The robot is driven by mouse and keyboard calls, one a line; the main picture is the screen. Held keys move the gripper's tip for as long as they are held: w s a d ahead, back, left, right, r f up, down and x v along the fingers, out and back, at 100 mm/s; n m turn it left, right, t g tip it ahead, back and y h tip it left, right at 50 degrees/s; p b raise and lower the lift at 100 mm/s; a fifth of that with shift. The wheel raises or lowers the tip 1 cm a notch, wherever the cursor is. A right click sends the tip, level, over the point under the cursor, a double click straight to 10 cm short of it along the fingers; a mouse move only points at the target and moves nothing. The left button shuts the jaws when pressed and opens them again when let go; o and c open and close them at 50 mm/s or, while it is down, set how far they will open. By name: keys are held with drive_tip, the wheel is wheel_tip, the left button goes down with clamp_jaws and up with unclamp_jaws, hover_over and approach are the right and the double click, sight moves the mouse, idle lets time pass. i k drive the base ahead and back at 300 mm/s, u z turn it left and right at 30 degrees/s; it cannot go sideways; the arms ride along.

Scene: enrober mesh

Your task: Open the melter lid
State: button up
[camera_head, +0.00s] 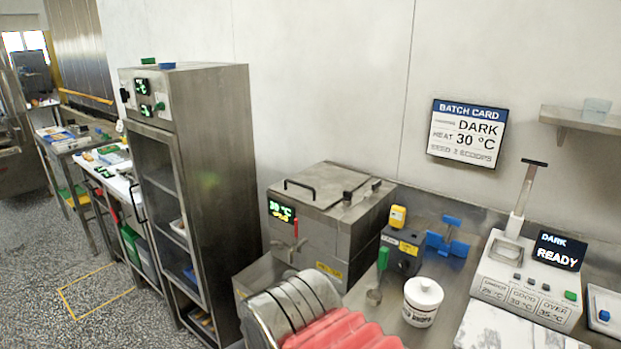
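The melter (335,240) is a stainless steel box on the counter, right of the tall steel cabinet. A green display on its front reads 30 °C, and a red-handled lever sits on the front just below and right of it. The melter's lid (328,180) lies flat and closed on top. A black bar handle (299,187) stands on the lid's left part, and small black fittings show on its right part.
Right of the melter stand a dark box with a yellow top (402,248), a blue holder (449,242), a green-handled ladle (380,275) and a white lidded jar (422,301). A tester reading READY (525,278) is farther right. The tall cabinet (215,160) stands left. Space above the lid looks clear.

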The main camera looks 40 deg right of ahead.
sight(321, 185)
drive_tip(key=u, duration=0.05)
drive_tip(key=i, duration=1)
drive_tip(key=z, duration=0.05)
